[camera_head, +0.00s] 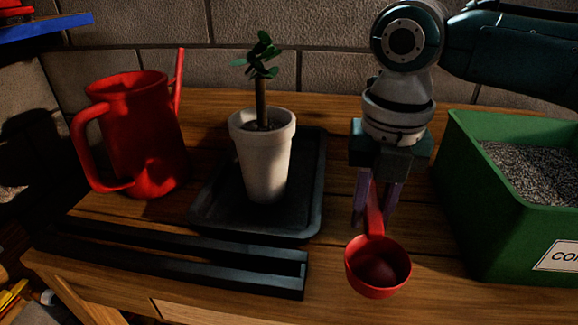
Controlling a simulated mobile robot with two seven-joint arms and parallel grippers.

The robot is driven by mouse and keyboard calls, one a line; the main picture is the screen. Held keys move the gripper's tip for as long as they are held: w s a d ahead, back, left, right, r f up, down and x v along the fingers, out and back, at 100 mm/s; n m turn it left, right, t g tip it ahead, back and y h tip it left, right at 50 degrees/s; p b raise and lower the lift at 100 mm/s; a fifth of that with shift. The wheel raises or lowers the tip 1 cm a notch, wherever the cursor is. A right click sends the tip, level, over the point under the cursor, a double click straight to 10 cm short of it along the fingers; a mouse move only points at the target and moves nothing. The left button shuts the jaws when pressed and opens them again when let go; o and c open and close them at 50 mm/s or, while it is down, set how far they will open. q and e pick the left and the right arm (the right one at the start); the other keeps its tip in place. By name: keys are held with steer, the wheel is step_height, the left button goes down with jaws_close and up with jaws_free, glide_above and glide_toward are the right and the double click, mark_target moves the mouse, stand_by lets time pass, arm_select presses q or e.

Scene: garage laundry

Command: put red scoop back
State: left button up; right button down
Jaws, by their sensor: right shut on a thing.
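The red scoop (378,270) hangs in front of the right gripper, its round bowl toward me and its handle running up between the fingers. My right gripper (374,215) is shut on the scoop's handle and points down, above the wooden table between the black tray and the green bin. Whether the bowl touches the table is hard to tell. A dark slotted rack (180,252) lies empty along the front left of the table. My left gripper is not in view.
A white pot (262,165) with a small plant stands on the black tray (310,205). A red watering can (138,135) stands at the left. A green bin (500,215) of grey granular stuff, with a partly cut-off label, stands at the right. A brick wall closes the back.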

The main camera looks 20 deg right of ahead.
mark_target(368, 229)
steer(key=shift+f, duration=1.55)
steer(key=shift+f+b, duration=0.15)
steer(key=shift+b, duration=0.2)
